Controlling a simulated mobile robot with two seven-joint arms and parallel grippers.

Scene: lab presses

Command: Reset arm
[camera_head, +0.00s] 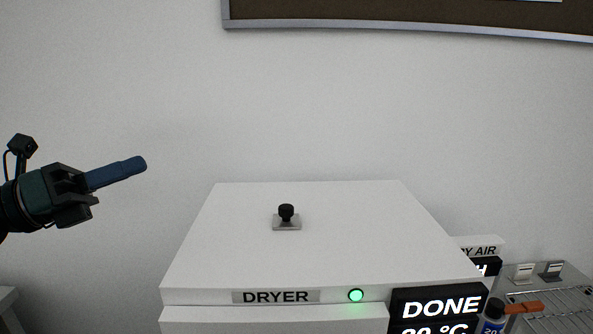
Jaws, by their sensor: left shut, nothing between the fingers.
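My left gripper (140,164) is raised at the left of the head view. Its blue fingers are together, with nothing between them, and they point right and slightly up. It is apart from the white dryer (330,245), up and to the left of it in the picture. The dryer's lid is down, with a black knob (286,212) on top. A green light (356,295) glows on its front, beside the DRYER label. A black display (437,308) reads DONE, with a temperature line partly cut off. My right gripper is not in view.
At the right are a DRY AIR sign (483,247), partly hidden, a wire rack (560,305), a bottle (492,318) and an orange-brown handle (525,307). A dark board (400,14) hangs on the wall above. The space between gripper and dryer looks clear.

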